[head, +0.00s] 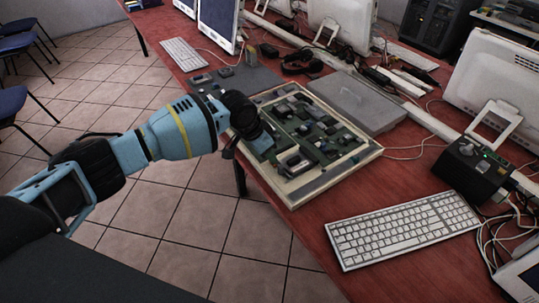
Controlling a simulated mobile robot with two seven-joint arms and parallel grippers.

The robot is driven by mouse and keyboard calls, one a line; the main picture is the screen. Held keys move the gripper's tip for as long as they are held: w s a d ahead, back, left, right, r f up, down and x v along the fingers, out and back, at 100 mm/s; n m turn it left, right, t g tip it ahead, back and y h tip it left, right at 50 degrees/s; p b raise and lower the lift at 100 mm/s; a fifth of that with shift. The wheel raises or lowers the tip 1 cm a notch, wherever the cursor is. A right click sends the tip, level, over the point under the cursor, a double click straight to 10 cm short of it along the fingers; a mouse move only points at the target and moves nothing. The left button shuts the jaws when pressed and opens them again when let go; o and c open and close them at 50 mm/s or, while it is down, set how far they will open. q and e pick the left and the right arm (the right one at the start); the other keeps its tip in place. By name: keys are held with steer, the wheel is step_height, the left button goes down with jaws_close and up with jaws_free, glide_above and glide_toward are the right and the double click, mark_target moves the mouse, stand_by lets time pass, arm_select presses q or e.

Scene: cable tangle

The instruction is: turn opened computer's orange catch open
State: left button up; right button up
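The opened computer (340,170) lies flat on the red table, a pale frame around a green board with grey and dark parts. My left arm comes in from the left, and its dark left gripper (256,138) is over the computer's left edge, low by the board. The arm and gripper hide part of that edge. I cannot make out the fingers well enough to tell open from shut, nor whether they touch anything. I see no orange catch; it may be hidden behind the gripper or too small. My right gripper is not in view.
A grey flat panel (357,101) lies just behind the computer. A white keyboard (403,228) is at front right, a black box (471,170) behind it. Small dark devices (236,78) sit at back left. Monitors and cables fill the table's far side. Bare red table lies right of the computer.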

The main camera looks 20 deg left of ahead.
arm_select(q)
steer(key=shift+x, duration=1.4)
steer(key=shift+c, duration=0.2)
steer(key=c, duration=0.9)
